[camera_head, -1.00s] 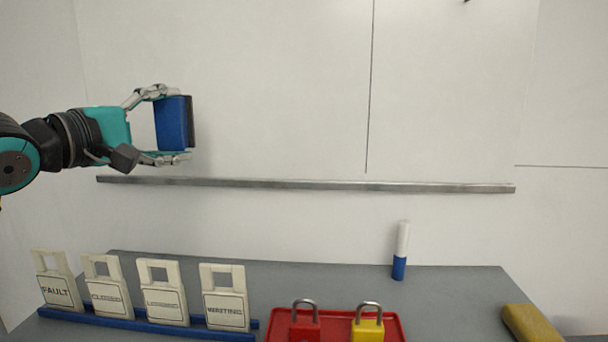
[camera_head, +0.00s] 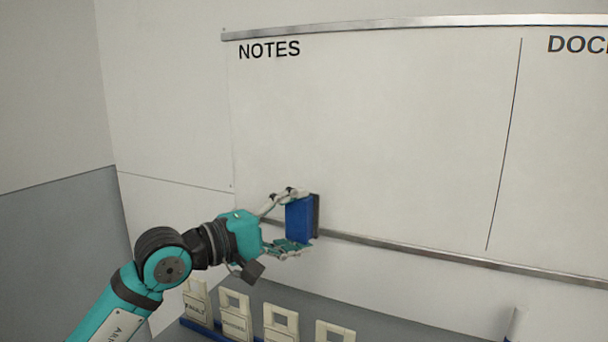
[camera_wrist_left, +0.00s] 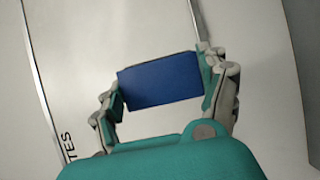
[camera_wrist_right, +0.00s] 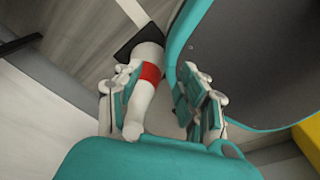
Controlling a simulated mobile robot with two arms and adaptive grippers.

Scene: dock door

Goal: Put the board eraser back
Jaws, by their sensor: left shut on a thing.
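The board eraser (camera_head: 299,219) is a blue block with a dark pad on its right side, towards the whiteboard. My left gripper (camera_head: 288,220) is shut on it, one finger above and one below, and holds it upright. In the picture it overlaps the metal ledge (camera_head: 400,250) along the board's lower edge; I cannot tell whether it touches the board. The left wrist view shows the blue back of the eraser (camera_wrist_left: 160,82) between the fingers. My right gripper (camera_wrist_right: 160,105) shows only in the right wrist view, fingers apart.
The whiteboard (camera_head: 400,130) bears the heading NOTES. Below it, several white tags (camera_head: 235,318) stand in a blue rack (camera_head: 200,327). A white marker (camera_head: 516,325) stands at the lower right. A white item with a red band (camera_wrist_right: 148,75) shows near my right fingers.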

